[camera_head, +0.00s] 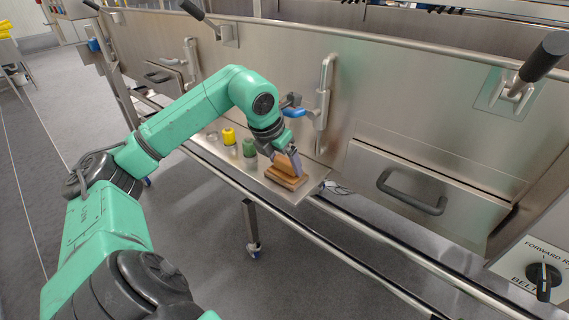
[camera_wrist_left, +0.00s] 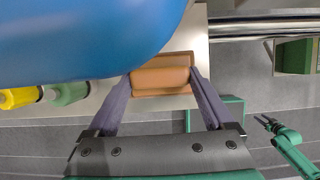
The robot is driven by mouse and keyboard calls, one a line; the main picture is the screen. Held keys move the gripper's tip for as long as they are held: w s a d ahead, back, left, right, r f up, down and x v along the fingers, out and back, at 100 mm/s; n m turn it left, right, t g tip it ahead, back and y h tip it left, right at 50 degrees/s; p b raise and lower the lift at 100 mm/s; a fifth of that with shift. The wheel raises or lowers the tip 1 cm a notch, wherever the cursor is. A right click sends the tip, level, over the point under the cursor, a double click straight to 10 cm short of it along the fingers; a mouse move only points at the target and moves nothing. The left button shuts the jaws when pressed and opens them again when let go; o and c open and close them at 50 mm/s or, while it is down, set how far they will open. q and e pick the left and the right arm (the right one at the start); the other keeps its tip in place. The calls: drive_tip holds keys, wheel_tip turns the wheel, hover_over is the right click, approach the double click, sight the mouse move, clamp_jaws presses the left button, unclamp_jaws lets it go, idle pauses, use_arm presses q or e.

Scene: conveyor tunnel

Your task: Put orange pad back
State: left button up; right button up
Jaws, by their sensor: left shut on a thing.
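The orange pad (camera_head: 283,165) is an orange-brown block at the right end of the steel shelf. My left gripper (camera_head: 293,162) points down and is shut on the pad, with its fingers on either side. A flat brown base (camera_head: 287,182) lies directly under the pad; whether the pad rests on it I cannot tell. The left wrist view shows the pad (camera_wrist_left: 160,77) between the two fingertips of my left gripper (camera_wrist_left: 160,82), over the brown base (camera_wrist_left: 165,59). My right gripper (camera_wrist_left: 267,123) shows small at the right of the left wrist view, its jaws too small to judge.
A yellow bottle (camera_head: 229,136) and a green bottle (camera_head: 249,147) stand left of the gripper on the steel shelf (camera_head: 295,196). A blue rounded thing (camera_head: 294,112) is close to my left wrist. A drawer handle (camera_head: 412,195) sticks out to the right.

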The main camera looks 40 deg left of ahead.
use_arm(q)
drive_tip(key=shift+w, duration=0.1)
drive_tip(key=o, duration=1.3)
drive_tip(key=shift+r, duration=0.1)
drive_tip(key=p+v, duration=0.1)
drive_tip(key=v, duration=1.1)
